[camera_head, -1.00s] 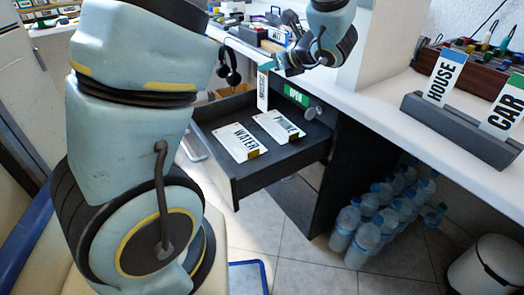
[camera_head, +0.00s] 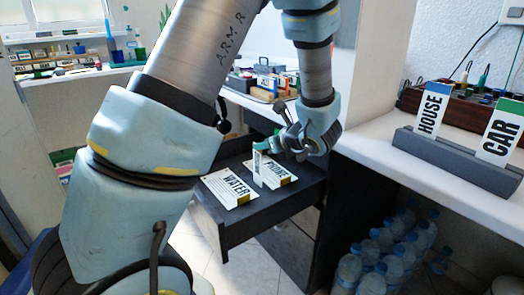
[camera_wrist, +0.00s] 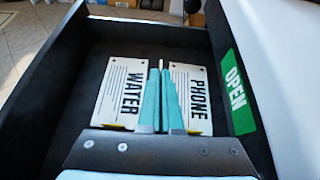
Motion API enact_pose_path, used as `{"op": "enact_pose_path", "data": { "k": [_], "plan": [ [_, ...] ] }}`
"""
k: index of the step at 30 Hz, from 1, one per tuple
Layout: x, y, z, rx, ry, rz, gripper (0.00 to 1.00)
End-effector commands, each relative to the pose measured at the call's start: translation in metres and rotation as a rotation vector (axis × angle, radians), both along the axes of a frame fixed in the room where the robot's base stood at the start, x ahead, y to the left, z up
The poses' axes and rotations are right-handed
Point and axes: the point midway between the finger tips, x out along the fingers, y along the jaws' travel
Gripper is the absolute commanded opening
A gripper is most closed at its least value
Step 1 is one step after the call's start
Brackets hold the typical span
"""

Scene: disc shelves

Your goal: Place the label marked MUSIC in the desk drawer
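The open desk drawer (camera_head: 272,214) holds the WATER label (camera_head: 230,187) and the PHONE label (camera_head: 280,175), lying flat. Both also show in the wrist view, WATER (camera_wrist: 112,92) on the left and PHONE (camera_wrist: 198,95) on the right. My gripper (camera_head: 268,148) is over the drawer, its teal fingers (camera_wrist: 161,85) shut on a thin white label (camera_head: 257,168). That label is upright and shows edge-on between the fingers in the wrist view (camera_wrist: 161,63). Its word is too small to read. I cannot tell whether its lower end touches the drawer floor.
The HOUSE label (camera_head: 432,108) and CAR label (camera_head: 502,130) stand in a grey holder (camera_head: 455,160) on the white counter at right. A green OPEN sign (camera_wrist: 236,88) is on the drawer's right side. Water bottles (camera_head: 385,250) stand below the counter.

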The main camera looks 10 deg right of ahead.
Motion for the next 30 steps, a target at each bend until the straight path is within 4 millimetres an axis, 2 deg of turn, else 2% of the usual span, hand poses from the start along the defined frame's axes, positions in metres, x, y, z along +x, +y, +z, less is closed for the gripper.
{"op": "enact_pose_path", "data": {
  "k": [1,12,20,30],
  "plan": [
    [0.0,0.0002,-0.0049,0.001,0.001,0.0,0.0],
    [0.0001,0.0,-0.0087,-0.001,0.0,0.0,0.0],
    [0.0002,-0.0001,-0.0067,-0.001,0.0,0.0,0.3],
    [0.0002,0.0,-0.0012,-0.001,0.0,0.0,0.31]
  ]
}}
